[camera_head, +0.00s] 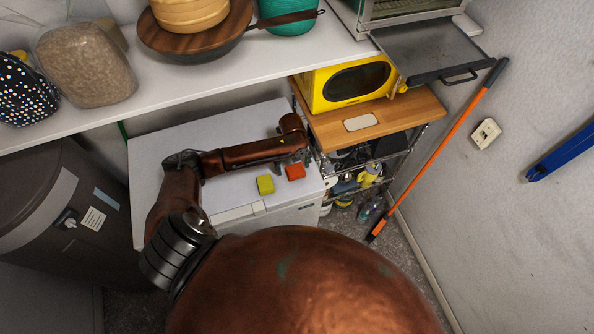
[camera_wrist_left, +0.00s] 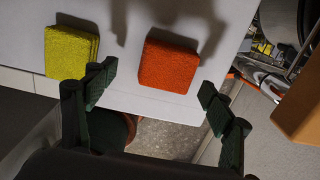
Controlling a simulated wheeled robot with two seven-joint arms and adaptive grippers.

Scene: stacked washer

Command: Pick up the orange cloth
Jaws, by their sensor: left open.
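The orange cloth (camera_head: 295,171) is a small thick folded square on the white top of the low appliance, near its front right corner. It also shows in the left wrist view (camera_wrist_left: 168,65), lying flat, ahead of my open fingers and between their lines. My left gripper (camera_head: 305,158) hangs just behind the cloth in the head view. In the wrist view the left gripper (camera_wrist_left: 160,100) has its two dark fingers spread, with nothing between them. The cloth is apart from both fingers as far as I can see. My right gripper is out of view.
A yellow folded cloth (camera_head: 265,185) lies just left of the orange one. The white appliance top (camera_head: 235,130) is otherwise clear. A wire cart (camera_head: 375,130) with a wooden top and yellow microwave stands close on the right. A white shelf (camera_head: 210,77) overhangs the back.

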